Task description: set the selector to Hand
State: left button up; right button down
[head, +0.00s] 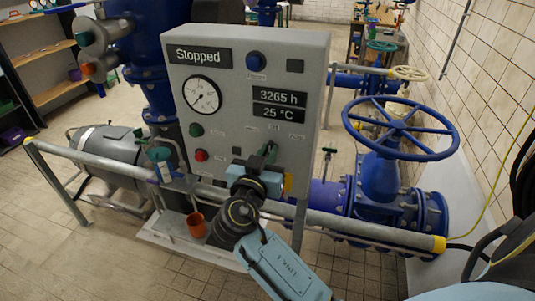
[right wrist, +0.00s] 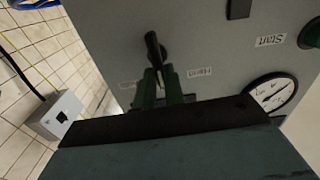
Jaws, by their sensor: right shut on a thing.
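The grey control panel (head: 230,110) stands at the centre of the head view, its display reading "Stopped". The selector is low on its right side, mostly hidden in the head view by my right gripper (head: 267,157). In the right wrist view the selector (right wrist: 153,46) is a black handle on the panel face. The green fingers of my right gripper (right wrist: 162,85) are shut on its near part. Small labels sit on either side, too small to read surely. Which label the selector points to I cannot tell. My left gripper is not in view.
The panel also carries a dial gauge (head: 202,95), a green button (head: 196,130), a red button (head: 201,155) and a blue button (head: 256,61). A grey rail (head: 335,222) runs in front. A blue handwheel (head: 400,128) stands to the right.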

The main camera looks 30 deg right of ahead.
jog(key=shift+w+a+f+n, duration=0.1)
jog(key=shift+w+n, duration=0.05)
jog(key=shift+n, duration=1.2)
jog(key=shift+w+a+f+n, duration=0.1)
jog(key=shift+n, duration=1.2)
jog(key=shift+w+a+n, duration=0.1)
jog(key=shift+w+n, duration=0.05)
jog(key=shift+n, duration=1.2)
jog(key=c, duration=1.5)
grip_release()
jog(key=shift+a+b, duration=0.1)
jog(key=shift+b, duration=0.2)
